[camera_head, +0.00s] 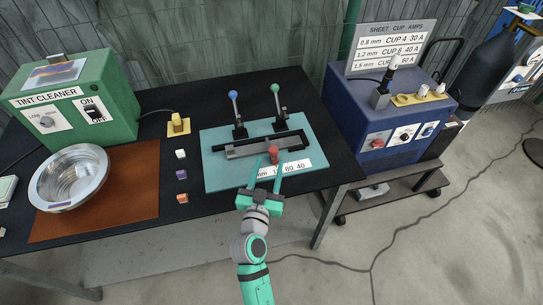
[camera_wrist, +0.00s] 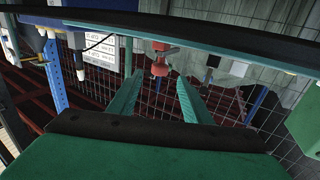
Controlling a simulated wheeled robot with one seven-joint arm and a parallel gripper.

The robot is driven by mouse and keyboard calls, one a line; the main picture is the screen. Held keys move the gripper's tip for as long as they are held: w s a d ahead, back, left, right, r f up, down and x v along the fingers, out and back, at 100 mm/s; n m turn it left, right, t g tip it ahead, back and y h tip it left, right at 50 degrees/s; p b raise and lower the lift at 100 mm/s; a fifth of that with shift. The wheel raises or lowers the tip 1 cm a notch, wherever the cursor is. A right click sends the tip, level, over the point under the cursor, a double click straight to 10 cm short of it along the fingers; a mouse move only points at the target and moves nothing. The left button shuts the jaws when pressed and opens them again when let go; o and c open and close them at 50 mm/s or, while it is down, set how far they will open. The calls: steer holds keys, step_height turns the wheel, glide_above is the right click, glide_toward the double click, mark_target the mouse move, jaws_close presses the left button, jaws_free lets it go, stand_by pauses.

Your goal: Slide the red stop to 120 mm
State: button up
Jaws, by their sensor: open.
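The red stop (camera_head: 273,151) sits on a grey and black rail (camera_head: 240,149) mounted on a teal board (camera_head: 222,178). A white scale label (camera_head: 296,167) lies along the board's front edge; "80 40" is readable, and its left part is partly covered by my gripper. My gripper (camera_head: 269,166) is open and reaches in from the front, with its fingers close to the stop. In the wrist view the red stop (camera_wrist: 160,58) appears just beyond and between the open fingertips (camera_wrist: 160,77); I see no grip on it.
Two upright levers, one with a blue knob (camera_head: 233,94) and one with a green knob (camera_head: 275,88), stand behind the rail. Small blocks (camera_head: 181,175) and a yellow piece (camera_head: 178,125) lie to the left. A blue welder box (camera_head: 385,115) stands to the right.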

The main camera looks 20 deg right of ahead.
steer(key=shift+v, duration=1.85)
steer(key=shift+w, duration=0.1)
